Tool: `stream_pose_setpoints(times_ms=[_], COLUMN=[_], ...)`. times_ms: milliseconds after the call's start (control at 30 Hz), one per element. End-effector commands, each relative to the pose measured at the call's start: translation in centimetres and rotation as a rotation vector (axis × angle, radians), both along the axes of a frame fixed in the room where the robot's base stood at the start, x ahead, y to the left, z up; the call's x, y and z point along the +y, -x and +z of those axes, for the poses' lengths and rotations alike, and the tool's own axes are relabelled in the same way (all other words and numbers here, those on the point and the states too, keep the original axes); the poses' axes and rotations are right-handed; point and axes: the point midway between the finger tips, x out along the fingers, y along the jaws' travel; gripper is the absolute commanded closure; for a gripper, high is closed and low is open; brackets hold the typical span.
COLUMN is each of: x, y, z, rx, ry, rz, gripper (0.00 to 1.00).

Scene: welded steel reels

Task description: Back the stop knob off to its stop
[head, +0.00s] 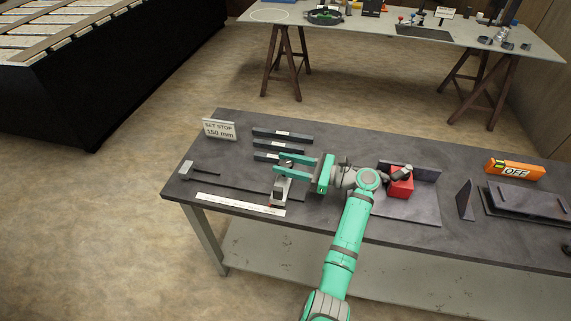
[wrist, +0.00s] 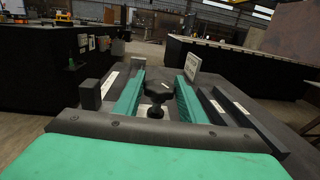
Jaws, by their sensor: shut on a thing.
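The black lobed stop knob (wrist: 158,91) stands on a dark stem, between the two green fingers of my gripper (wrist: 160,80) in the wrist view. My gripper (head: 286,165) is shut on the knob, one finger on each side. In the head view the fingers mostly hide the knob. Below them is the grey metal stop block (head: 280,191), at the right part of a thin dark rail (head: 235,187). A white scale strip (head: 240,204) lies along the front edge of the bench.
A sign (head: 219,129) reads "SET STOP 150 mm". Several dark bars (head: 282,135) lie behind the stop. A red block (head: 401,189) sits by a grey angle plate (head: 420,208) right of my gripper. The bench's left end is mostly clear.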

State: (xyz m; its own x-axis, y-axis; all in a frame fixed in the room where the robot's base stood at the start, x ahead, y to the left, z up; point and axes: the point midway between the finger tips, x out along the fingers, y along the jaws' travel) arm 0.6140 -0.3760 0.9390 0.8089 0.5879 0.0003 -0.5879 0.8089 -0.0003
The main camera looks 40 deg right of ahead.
Motion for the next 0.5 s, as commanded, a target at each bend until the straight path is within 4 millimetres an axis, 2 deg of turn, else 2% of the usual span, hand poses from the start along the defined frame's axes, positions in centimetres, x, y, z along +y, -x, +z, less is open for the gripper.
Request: stream_pose_setpoints(times_ms=[133,167,200,233,500], x=[-0.09,-0.09,-0.08,-0.08,-0.02], y=[0.02,0.02,0.01,0.02,0.0], z=[-0.02,-0.02,-0.01,-0.02,0.0], rx=[0.0,0.0,0.0,0.0,0.0], ry=[0.0,0.0,0.0,0.0,0.0], rz=[-0.003,-0.003,-0.003,-0.003,-0.002], gripper=[0.85,0.58,0.49,0.44,0.44])
